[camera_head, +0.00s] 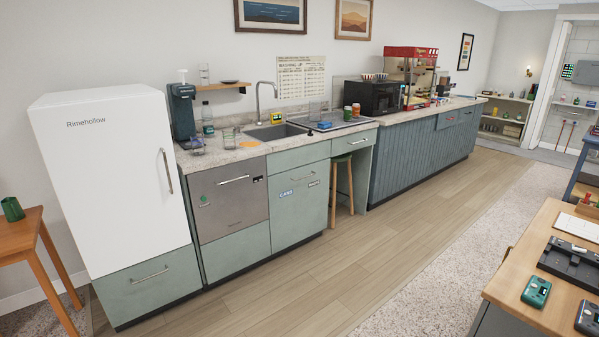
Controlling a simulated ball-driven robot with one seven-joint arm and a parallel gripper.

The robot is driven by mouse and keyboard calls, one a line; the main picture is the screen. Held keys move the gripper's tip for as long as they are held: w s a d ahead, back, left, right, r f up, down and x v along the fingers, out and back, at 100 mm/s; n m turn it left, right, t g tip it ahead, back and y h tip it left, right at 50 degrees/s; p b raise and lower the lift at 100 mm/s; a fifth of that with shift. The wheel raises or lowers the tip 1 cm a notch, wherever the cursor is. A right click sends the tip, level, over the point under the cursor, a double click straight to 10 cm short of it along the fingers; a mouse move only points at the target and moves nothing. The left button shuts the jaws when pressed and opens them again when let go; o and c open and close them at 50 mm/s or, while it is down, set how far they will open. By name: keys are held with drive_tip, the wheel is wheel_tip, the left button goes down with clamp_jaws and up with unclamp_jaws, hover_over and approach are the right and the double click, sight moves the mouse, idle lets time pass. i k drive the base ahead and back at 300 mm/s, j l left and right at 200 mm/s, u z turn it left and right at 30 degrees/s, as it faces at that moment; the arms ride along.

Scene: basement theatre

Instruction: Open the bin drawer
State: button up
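I cannot tell for certain which front is the bin drawer. A tall green-grey front (298,212) under the counter, right of the steel dishwasher-like front (232,215), is shut. It has a bar handle near its top and two small labels, one blue and one dark, too small to read surely. Another shut green-grey drawer (150,288) with a bar handle sits below the white fridge. My gripper is not in view.
A wooden stool (342,168) stands in the knee gap right of the tall front. The wood floor (330,262) before the cabinets is clear. A desk (536,235) with devices stands at the right. A small wooden table (20,237) stands at the left.

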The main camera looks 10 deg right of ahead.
sight(298, 197)
drive_tip(key=i, duration=0.85)
drive_tip(key=i+z, duration=0.1)
drive_tip(key=i, duration=0.75)
drive_tip(key=i+j, duration=0.15)
drive_tip(key=i, duration=0.65)
drive_tip(key=i+z, duration=0.1)
drive_tip(key=i, duration=0.75)
drive_tip(key=i+j, duration=0.25)
drive_tip(key=i, duration=0.6)
